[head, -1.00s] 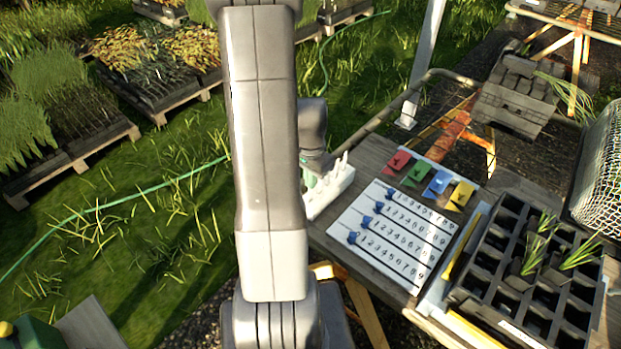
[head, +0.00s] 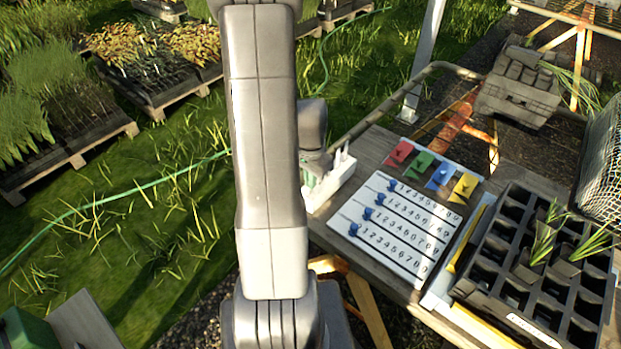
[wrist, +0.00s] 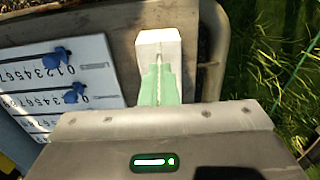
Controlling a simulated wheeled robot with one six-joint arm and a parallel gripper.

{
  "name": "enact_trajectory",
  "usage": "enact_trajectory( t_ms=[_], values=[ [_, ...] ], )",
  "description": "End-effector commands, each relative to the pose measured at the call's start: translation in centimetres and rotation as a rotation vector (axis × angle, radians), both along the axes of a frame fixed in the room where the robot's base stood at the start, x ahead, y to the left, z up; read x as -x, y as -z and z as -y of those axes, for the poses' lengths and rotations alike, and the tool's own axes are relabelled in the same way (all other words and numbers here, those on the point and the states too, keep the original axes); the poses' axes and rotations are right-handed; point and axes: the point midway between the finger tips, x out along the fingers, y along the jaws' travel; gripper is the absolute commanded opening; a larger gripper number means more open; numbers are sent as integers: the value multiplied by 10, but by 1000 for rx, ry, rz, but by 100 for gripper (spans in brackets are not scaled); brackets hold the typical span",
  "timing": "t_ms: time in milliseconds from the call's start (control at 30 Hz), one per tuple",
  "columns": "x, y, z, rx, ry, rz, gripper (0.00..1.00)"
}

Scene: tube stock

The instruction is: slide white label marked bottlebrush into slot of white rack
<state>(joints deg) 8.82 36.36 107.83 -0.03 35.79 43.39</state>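The white rack (head: 338,178) stands at the left edge of the wooden table, with several white pieces standing up from it. Part of it shows in the wrist view (wrist: 157,40), just past the fingertips. My gripper (wrist: 160,72) has pale green fingers close together, right at or over the rack. A thin pale strip shows between them, but I cannot tell whether it is a label or the rack behind. In the head view my arm hides most of the gripper. No writing on any label is readable, so the bottlebrush label cannot be picked out.
A white board (head: 395,228) with numbered rows and blue sliders lies right of the rack. Red, green, blue and yellow tags (head: 463,187) lie behind it. A black plant tray (head: 512,322) and a mesh basket (head: 604,170) stand further right. A metal rail (head: 375,117) runs along the table's edge.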

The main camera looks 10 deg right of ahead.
Motion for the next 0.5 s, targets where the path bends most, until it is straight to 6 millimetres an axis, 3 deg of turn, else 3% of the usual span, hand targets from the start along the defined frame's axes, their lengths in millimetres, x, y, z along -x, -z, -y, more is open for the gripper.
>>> enact_trajectory(
  t_ms=[500],
  values=[
    [0, 8, 0, 0, 0, 0, 0]
  ],
)
